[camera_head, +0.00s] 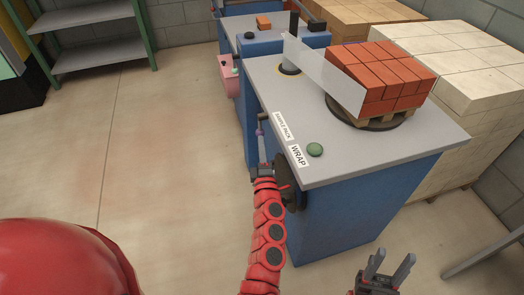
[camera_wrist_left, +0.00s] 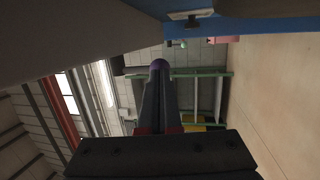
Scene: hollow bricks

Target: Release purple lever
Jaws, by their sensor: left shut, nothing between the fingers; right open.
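The purple lever knob (camera_head: 260,132) is small, at the near left side of the blue wrapping bench, just beyond my left fingertips. My left gripper (camera_head: 262,143) is shut and empty, its fingers pointing away along the bench side. In the left wrist view the round purple knob (camera_wrist_left: 160,64) shows right at the tips of the shut fingers (camera_wrist_left: 159,78). I cannot tell whether they touch it. The rest of the lever is mostly hidden by the fingers. My right gripper (camera_head: 392,260) is open and empty, low in front of the bench.
The grey bench top (camera_head: 420,145) has a green button (camera_head: 315,150) beside a WRAP label (camera_head: 298,156). Red bricks (camera_head: 380,70) stand on a pallet on the turntable, with a translucent film sheet (camera_head: 318,72) beside them. Open floor (camera_head: 160,140) lies left.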

